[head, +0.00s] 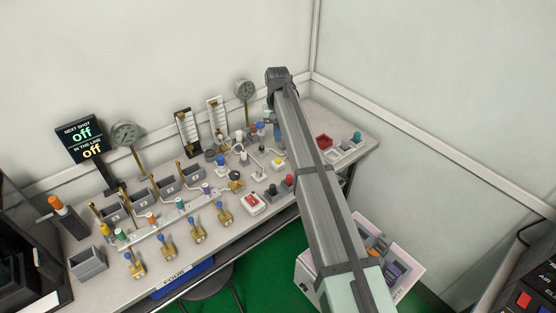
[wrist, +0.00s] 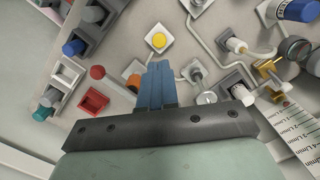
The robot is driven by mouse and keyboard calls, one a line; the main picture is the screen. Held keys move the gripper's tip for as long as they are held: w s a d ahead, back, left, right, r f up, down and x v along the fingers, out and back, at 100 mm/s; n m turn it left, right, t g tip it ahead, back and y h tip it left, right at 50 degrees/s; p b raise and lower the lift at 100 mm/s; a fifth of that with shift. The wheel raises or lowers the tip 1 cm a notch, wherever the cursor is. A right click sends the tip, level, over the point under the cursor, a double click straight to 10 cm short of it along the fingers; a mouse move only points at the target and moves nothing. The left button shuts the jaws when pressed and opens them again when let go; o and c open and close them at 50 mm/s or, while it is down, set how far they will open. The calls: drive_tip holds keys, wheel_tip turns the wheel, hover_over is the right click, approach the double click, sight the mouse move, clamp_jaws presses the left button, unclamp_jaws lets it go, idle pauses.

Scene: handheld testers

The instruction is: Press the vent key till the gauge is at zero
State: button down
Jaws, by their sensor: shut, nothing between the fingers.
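My gripper (wrist: 158,68) is shut and empty, its blue fingers together above the bench. In the head view my arm covers most of it. A round yellow button on a white square plate (wrist: 159,41) lies just beyond the fingertips; it also shows in the head view (head: 278,161), left of my arm. No label shows which part is the vent key. One round gauge (head: 126,133) stands at the back left, another (head: 244,89) at the back middle. Their needles are too small to read.
Valves, tubes and grey bins crowd the bench (head: 215,232). Two upright scales (head: 187,132) stand at the back. An open box (head: 412,268) sits below the bench, partly behind my arm.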

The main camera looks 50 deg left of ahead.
sight(278, 160)
drive_tip(key=shift+s+d+f, duration=0.1)
drive_tip(key=shift+d+f, duration=0.05)
drive_tip(key=shift+f, duration=1.6)
drive_tip(key=shift+s+d+f, duration=0.1)
drive_tip(key=shift+d+f, duration=0.05)
drive_tip(key=shift+f, duration=1.55)
